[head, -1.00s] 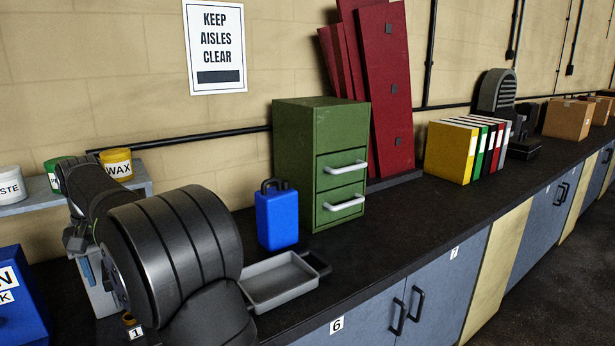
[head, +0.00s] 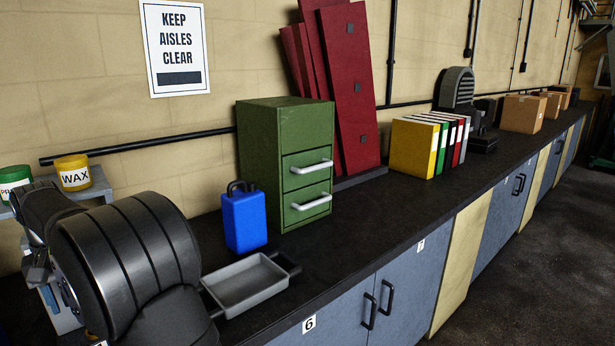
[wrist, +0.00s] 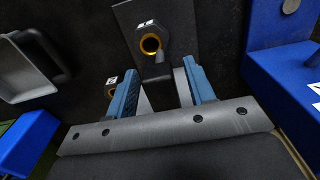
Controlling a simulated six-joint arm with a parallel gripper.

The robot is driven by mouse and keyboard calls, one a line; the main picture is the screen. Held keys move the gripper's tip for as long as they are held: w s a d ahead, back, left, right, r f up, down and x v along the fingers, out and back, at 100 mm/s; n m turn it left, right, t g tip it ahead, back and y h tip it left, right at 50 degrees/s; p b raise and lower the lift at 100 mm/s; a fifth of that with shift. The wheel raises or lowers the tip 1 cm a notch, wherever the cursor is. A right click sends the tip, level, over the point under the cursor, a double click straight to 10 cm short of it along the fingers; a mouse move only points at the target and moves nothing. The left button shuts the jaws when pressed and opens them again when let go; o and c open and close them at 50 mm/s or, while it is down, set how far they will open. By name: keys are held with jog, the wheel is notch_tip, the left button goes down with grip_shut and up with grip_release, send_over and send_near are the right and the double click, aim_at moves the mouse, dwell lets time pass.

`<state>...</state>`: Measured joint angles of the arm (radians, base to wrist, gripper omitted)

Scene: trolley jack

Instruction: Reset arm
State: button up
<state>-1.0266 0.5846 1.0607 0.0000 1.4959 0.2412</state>
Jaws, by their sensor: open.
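My gripper (wrist: 162,78) is open in the wrist view, its two blue fingers apart with nothing seen held between them. Beyond the fingertips is a dark plate with a brass-coloured ring (wrist: 150,44) and a small white label. A second brass-coloured ring (wrist: 111,90), also labelled, shows close beside the left finger. In the head view my arm stands at the left, over the bench, and its bulk hides most of the gripper and what lies under it.
A grey tray (head: 246,287) with a dark handle and a blue can (head: 244,220) are right of my arm. A green drawer cabinet (head: 258,150) stands behind. In the wrist view, a blue box (wrist: 275,75) is close on the right.

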notch_tip(320, 180, up, 16)
notch_tip(320, 180, down, 20)
jog(key=shift+f, duration=0.1)
jog(key=s+r+t, duration=0.2)
jog(key=r, duration=0.7)
jog(key=s+r+t+y, duration=0.1)
jog(key=s+r+t, duration=0.1)
jog(key=r, duration=0.7)
jog(key=shift+a+r, duration=0.2)
jog(key=shift+r, duration=0.15)
jog(key=shift+s, duration=0.1)
